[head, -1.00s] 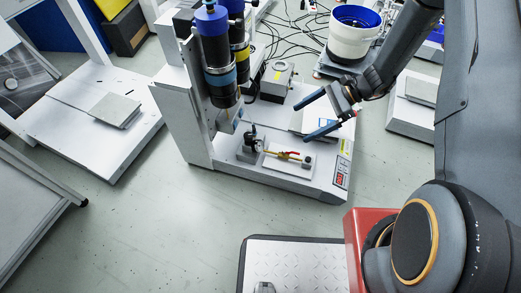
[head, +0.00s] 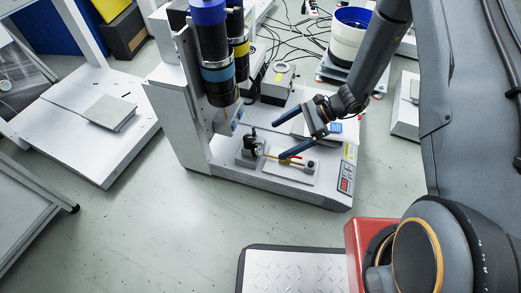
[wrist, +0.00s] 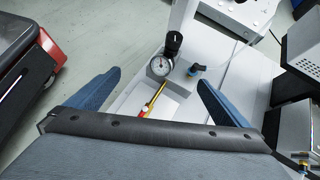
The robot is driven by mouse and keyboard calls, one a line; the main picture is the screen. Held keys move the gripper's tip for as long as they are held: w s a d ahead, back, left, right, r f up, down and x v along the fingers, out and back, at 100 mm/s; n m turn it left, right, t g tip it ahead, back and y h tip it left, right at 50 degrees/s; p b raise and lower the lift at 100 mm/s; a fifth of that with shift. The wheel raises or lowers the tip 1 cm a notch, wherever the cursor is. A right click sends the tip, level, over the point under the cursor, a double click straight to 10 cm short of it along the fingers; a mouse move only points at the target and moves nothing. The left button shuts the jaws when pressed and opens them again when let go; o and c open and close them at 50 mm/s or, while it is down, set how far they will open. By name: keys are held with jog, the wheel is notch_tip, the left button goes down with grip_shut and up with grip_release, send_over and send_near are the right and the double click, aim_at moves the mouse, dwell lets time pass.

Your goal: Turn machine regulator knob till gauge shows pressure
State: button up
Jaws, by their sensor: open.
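The regulator (head: 246,150) stands on the white base of the gantry machine (head: 225,180). In the wrist view its black knob (wrist: 174,42) is upright, with a round white-faced gauge (wrist: 160,66) just below it. The gauge's needle is too small to read. A brass pipe (wrist: 155,97) with a red valve handle (wrist: 144,112) runs from the regulator toward my gripper. My gripper (head: 279,141) is open and empty, its two blue fingers pointing at the regulator, apart from it. In the wrist view the knob and gauge lie ahead, between the fingertips (wrist: 159,76).
A column with blue-banded black cylinders (head: 216,72) rises behind and left of the regulator. A grey box (head: 277,82) sits farther back on the machine. A white bucket with a blue rim (head: 346,45) stands behind. A white table (head: 70,130) is at left.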

dwell(0.4)
jog(key=p+v, duration=0.4)
jog(key=v, duration=0.6)
